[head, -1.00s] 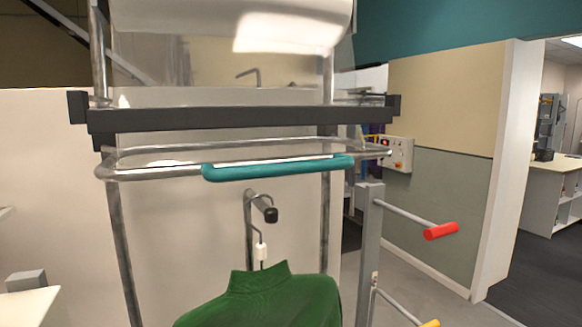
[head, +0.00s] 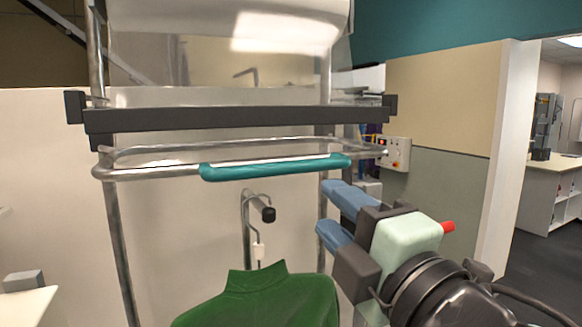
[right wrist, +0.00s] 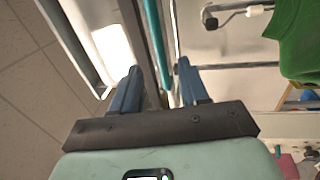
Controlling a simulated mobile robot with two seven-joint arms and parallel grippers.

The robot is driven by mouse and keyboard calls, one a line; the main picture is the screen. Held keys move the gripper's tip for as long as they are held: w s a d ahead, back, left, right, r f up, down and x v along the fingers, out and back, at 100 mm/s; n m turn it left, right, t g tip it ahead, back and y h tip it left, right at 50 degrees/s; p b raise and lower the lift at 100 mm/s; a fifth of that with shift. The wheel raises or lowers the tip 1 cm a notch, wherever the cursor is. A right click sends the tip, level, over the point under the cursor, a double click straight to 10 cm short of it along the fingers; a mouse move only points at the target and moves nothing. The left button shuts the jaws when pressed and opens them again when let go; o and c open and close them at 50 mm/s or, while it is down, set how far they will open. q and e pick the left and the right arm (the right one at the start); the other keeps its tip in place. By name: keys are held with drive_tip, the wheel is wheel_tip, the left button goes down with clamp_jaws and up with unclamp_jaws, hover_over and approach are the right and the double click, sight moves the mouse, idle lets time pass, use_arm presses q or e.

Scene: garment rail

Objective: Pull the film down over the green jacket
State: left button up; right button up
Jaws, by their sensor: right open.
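The green jacket (head: 255,305) hangs on a hanger from a short dark-tipped hook at the bottom of the head view; it also shows in the right wrist view (right wrist: 300,45). Clear film (head: 220,75) hangs from the white roll (head: 230,20) down to the dark crossbar. A metal pull frame with a teal grip (head: 275,168) is below that crossbar, above the jacket. My right gripper (head: 328,210) is open and empty, just right of and below the teal grip's right end, apart from it. In the right wrist view its fingers (right wrist: 158,75) point toward the bars. My left gripper is out of view.
The dark crossbar (head: 235,119) spans the metal uprights. A red-tipped peg (head: 447,227) is partly behind my right gripper. A control box (head: 395,154) is on the wall behind. Open floor lies at the far right.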

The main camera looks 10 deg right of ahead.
sight(293, 170)
drive_tip(key=p+x, duration=0.3)
drive_tip(key=x, duration=1)
drive_tip(key=shift+w+r, duration=0.15)
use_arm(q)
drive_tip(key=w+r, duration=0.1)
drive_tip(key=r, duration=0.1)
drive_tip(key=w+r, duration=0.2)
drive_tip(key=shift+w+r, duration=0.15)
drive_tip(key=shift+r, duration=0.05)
use_arm(e)
clamp_jaws()
